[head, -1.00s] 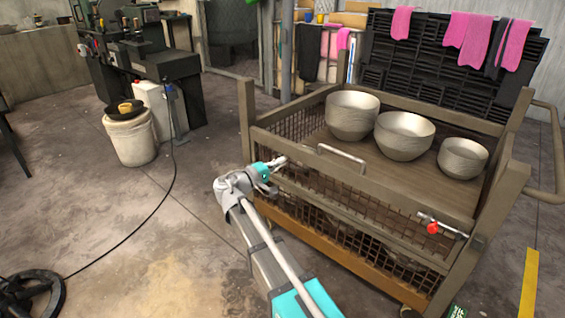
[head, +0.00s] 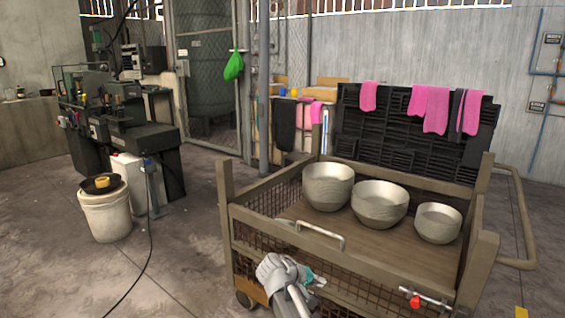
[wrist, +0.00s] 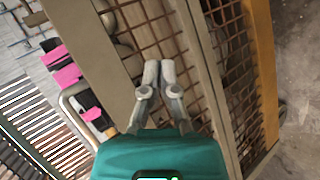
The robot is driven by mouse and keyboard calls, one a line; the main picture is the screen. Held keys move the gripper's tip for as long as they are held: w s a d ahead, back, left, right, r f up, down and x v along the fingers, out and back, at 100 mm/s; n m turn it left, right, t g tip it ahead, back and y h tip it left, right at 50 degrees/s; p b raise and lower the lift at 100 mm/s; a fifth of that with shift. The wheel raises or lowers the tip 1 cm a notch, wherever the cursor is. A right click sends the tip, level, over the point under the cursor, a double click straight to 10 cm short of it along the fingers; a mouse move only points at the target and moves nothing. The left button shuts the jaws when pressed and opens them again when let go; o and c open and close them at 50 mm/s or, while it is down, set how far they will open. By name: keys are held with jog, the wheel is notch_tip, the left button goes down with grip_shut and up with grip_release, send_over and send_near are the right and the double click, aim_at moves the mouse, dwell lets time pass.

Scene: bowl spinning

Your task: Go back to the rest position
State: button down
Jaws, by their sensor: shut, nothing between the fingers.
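My gripper (head: 318,283) is low in the head view, in front of the mesh side of the wheeled cage cart (head: 232,217). In the wrist view my gripper (wrist: 159,72) has its two grey fingers together with nothing between them. The cart's mesh panel (wrist: 143,22) and brown frame lie beyond the fingertips. I cannot tell the exact gap between fingers and cart. Stacked metal bowls stand on the cart's deck: left (head: 328,186), middle (head: 379,204) and a smaller right one (head: 438,223).
A cart handle (head: 320,233) and a red-knobbed latch (head: 415,301) are on the near side. A black rack (head: 400,135) with pink cloths stands behind. A white bucket (head: 105,215) and dark machine (head: 120,140) are at left.

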jog(key=s+d+f+m+g+y+p, duration=0.25)
jog(key=s+y, duration=0.25)
jog(key=s, duration=0.3)
jog(key=s+d+f+m+g+y+p, duration=0.1)
jog(key=s+d+m+g+y, duration=0.1)
jog(key=s+d+y, duration=0.4)
notch_tip(320, 180, up, 38)
jog(key=a+h+p, duration=0.1)
jog(key=a+p, duration=0.1)
jog(key=p, duration=3.6)
jog(key=shift+s+a+f, duration=0.15)
jog(key=shift+s+a, duration=0.1)
jog(key=shift+s, duration=0.2)
